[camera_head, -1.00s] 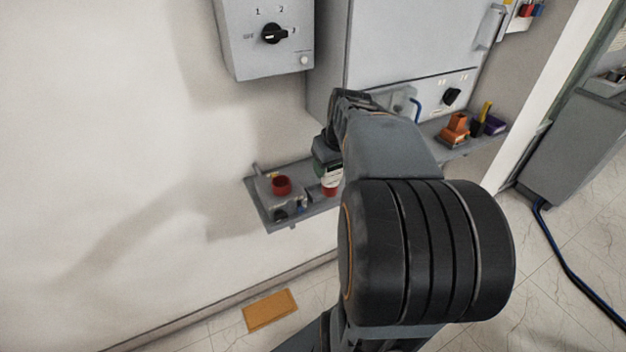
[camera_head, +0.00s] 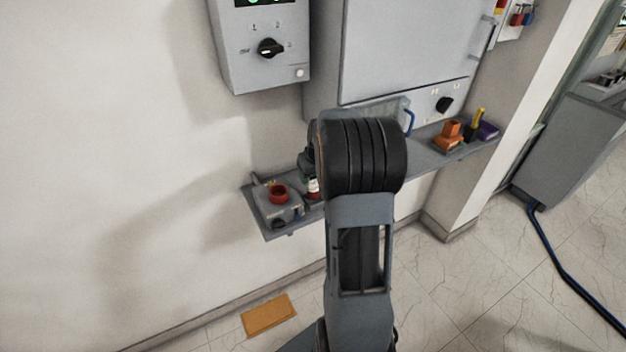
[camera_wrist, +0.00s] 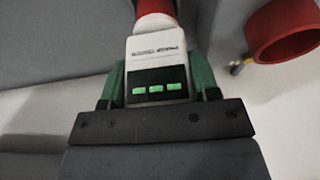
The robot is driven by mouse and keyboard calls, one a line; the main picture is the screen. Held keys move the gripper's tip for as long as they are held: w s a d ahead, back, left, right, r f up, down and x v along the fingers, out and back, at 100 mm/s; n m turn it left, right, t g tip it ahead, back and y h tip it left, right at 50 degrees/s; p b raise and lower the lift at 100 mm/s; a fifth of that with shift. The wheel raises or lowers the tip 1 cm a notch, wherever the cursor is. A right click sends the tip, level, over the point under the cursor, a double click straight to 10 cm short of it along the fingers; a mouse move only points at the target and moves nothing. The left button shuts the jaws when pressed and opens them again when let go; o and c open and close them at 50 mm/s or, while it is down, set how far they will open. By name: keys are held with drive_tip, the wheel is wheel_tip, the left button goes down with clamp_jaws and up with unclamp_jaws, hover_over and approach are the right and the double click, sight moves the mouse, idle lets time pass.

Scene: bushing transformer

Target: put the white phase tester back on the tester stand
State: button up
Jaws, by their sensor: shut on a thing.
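The white phase tester (camera_wrist: 157,62) is between the two green fingers of my gripper (camera_wrist: 160,90) in the wrist view. Its dark display shows green marks, and its red end points away from the gripper. In the head view the tester (camera_head: 313,187) shows as a small white and red piece above the shelf, just right of a red ring (camera_head: 278,193). My arm hides most of the gripper there. The red ring (camera_wrist: 283,30) is at the upper right of the wrist view, apart from the tester. I cannot tell for sure whether this ring belongs to the tester stand.
The narrow grey shelf (camera_head: 262,228) runs along the wall under a grey cabinet (camera_head: 405,50). A control box with a black knob (camera_head: 270,48) hangs above its left end. Orange blocks (camera_head: 449,137) and a purple item (camera_head: 487,130) stand at its right end.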

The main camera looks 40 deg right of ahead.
drive_tip(key=shift+f, duration=1.15)
drive_tip(key=shift+f, duration=0.15)
drive_tip(key=shift+f, duration=0.15)
drive_tip(key=o, duration=1)
drive_tip(key=shift+o, duration=0.2)
